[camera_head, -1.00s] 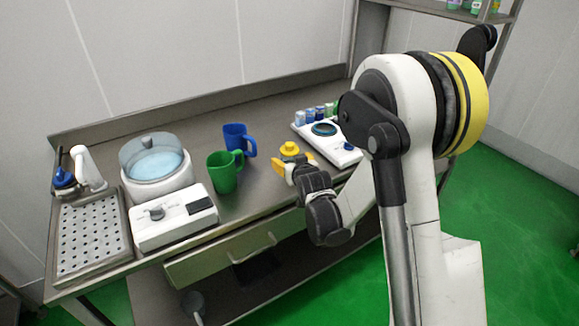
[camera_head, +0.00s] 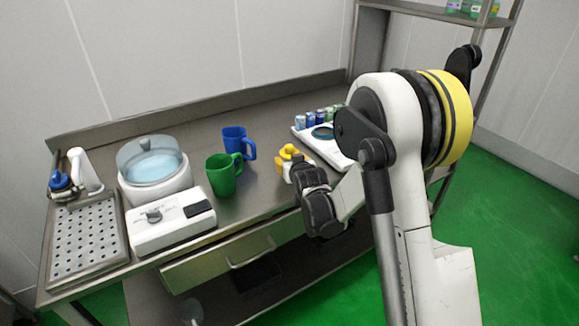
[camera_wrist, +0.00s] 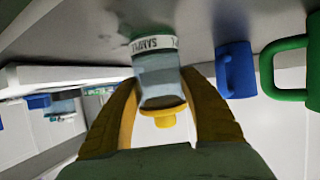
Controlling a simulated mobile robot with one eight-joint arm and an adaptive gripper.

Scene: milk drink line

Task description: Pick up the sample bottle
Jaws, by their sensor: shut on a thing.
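The sample bottle (camera_wrist: 158,78) is a clear bottle with a white printed band and a yellow cap (camera_wrist: 165,118). The wrist view shows it upside down, between the two yellow fingers of my gripper (camera_wrist: 162,100), one on each side. My gripper is shut on it. In the head view my gripper (camera_head: 288,164) is over the front of the steel table, right of the mugs, with the bottle's yellow cap (camera_head: 289,150) showing above the fingers. Most of the bottle is hidden there. I cannot tell whether its base touches the table.
A green mug (camera_head: 223,175) and a blue mug (camera_head: 234,143) stand left of my gripper. A white device (camera_head: 340,155) with several small vials (camera_head: 312,119) behind it is at right. A domed machine (camera_head: 155,172), a white box (camera_head: 172,222) and a perforated tray (camera_head: 88,240) fill the left.

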